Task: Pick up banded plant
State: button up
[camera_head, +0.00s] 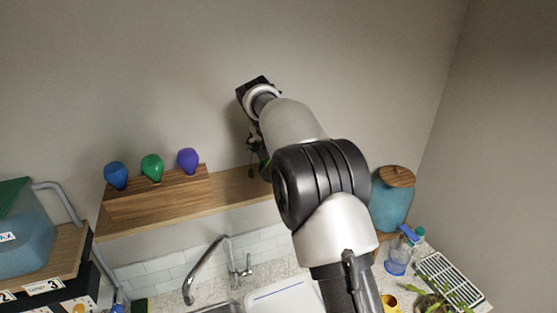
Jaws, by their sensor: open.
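My arm reaches up across the middle of the view toward the wooden shelf. My gripper (253,150) is open and shows only as dark parts beside the arm, just above the shelf; its fingertips are mostly hidden. A small bit of green shows next to it, largely covered by the arm. I cannot tell whether that is the banded plant or whether the gripper touches it. Another leafy plant (440,298) is cut off at the bottom right edge; no bands can be made out on it.
The wooden shelf (235,188) carries a wooden block (160,195) with blue, green and purple bulb shapes. Below are a faucet (206,268) and sink. A teal jar (391,205) with a wooden lid, a blue bottle and a yellow cup (388,302) stand right. A blue tank is left.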

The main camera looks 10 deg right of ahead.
jog(key=shift+w+d+f, duration=0.1)
jog(key=shift+w+f, duration=0.1)
jog(key=shift+f, duration=0.2)
jog(key=shift+s, duration=0.1)
jog(key=c, duration=1.3)
jog(key=shift+r, duration=0.1)
jog(key=shift+c, duration=0.7)
jog(key=shift+r, duration=0.1)
